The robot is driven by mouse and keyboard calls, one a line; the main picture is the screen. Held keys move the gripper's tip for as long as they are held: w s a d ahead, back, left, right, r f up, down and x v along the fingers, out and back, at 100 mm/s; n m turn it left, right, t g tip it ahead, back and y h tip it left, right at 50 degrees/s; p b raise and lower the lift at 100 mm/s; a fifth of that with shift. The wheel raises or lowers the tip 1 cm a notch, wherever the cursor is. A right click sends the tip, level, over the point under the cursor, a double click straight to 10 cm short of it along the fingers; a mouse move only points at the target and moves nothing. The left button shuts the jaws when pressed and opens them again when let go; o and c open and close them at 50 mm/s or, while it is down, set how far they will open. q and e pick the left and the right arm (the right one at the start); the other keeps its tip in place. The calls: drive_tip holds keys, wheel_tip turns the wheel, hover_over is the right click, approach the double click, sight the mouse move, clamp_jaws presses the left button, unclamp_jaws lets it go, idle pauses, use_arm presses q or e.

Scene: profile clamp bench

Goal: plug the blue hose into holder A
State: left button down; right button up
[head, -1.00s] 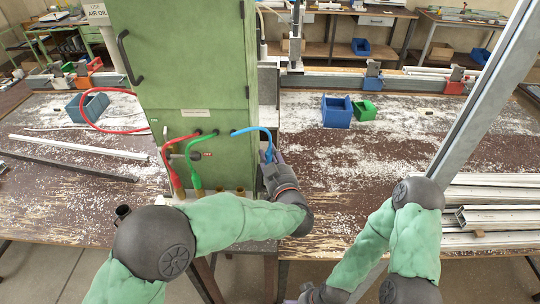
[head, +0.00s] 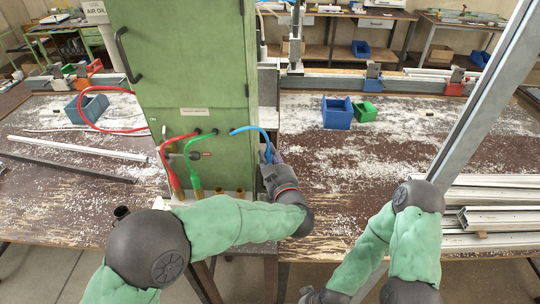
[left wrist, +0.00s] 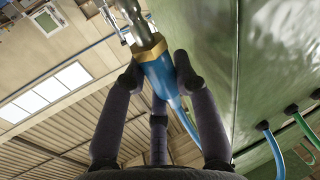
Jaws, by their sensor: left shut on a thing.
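The blue hose (head: 254,127) leaves the front of the green cabinet and arcs right and down to my left gripper (head: 268,155). In the left wrist view, the fingers of my left gripper (left wrist: 160,75) are shut around the hose's blue end fitting (left wrist: 158,72), which has a brass collar and a silvery tip. Several brass-coloured holders stand along the cabinet's foot; two at the right, one of them (head: 219,190), have no hose in them. I cannot read which is holder A. My right gripper (head: 312,295) is low at the bottom edge, partly cut off; its fingers are unclear.
The red hose (head: 165,155) and green hose (head: 188,160) run down to holders at the left. The green cabinet (head: 185,65) stands close behind my left gripper. A blue bin (head: 337,115) and green bin (head: 365,111) stand right on the shavings-strewn bench. A long metal profile (head: 480,100) slants up at right.

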use_arm(q)
drive_tip(key=shift+s+a, duration=0.1)
drive_tip(key=shift+a, duration=0.3)
drive_tip(key=shift+f, duration=0.1)
idle(1.2)
drive_tip(key=shift+f, duration=0.8)
idle(2.0)
drive_tip(key=shift+f+b, duration=0.9)
drive_tip(key=shift+f, duration=0.15)
idle(1.2)
drive_tip(key=c, duration=0.9)
unclamp_jaws()
